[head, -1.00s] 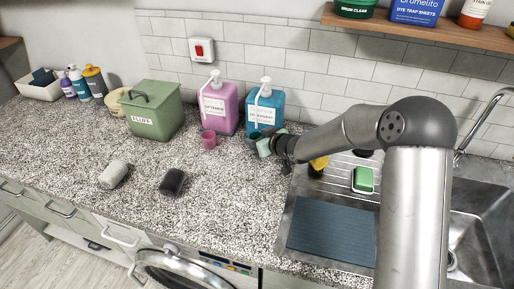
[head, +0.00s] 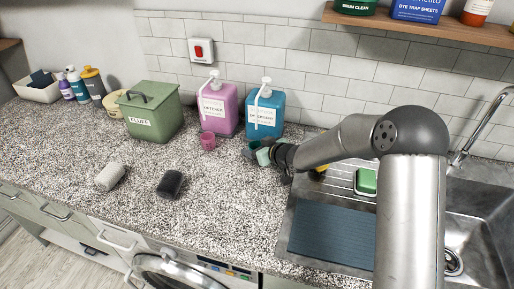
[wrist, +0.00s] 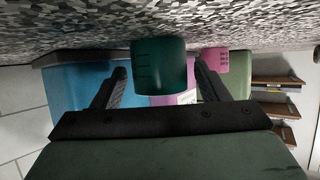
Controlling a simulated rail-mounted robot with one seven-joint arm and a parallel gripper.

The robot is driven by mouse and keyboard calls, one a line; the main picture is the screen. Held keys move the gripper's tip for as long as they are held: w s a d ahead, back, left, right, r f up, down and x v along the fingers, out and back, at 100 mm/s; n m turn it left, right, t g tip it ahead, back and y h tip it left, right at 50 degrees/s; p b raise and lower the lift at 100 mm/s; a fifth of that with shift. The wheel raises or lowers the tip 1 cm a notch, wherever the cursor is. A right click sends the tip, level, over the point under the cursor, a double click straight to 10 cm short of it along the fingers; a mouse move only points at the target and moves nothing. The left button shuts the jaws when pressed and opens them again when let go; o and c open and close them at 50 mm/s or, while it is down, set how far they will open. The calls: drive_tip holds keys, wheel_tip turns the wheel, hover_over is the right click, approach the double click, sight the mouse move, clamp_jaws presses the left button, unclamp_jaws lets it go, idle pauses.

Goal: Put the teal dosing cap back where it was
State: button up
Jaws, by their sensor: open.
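The teal dosing cap (head: 252,148) stands on the speckled counter in front of the blue detergent bottle (head: 265,112), partly hidden by my gripper (head: 262,155). In the wrist view the dark teal cap (wrist: 159,68) shows upside down against the counter. It lies between the fingertips of my gripper (wrist: 159,75), with a gap visible on each side. The gripper is open and holds nothing. The pink cap (head: 208,140) stands to the left, in front of the pink softener bottle (head: 218,107); it also shows in the wrist view (wrist: 216,59).
A green lidded bin (head: 152,112) stands left of the bottles. A white roll-shaped item (head: 110,177) and a black one (head: 170,184) lie on the front counter. The sink (head: 470,235), with a green sponge (head: 366,181) beside it, is at right.

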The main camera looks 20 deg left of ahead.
drive_tip(key=shift+d+r, duration=0.15)
drive_tip(key=shift+r, duration=0.1)
drive_tip(key=v, duration=1.1)
drive_tip(key=shift+s+d+r+b, duration=0.2)
drive_tip(key=shift+s+d+b, duration=0.05)
drive_tip(key=shift+s+b, duration=0.05)
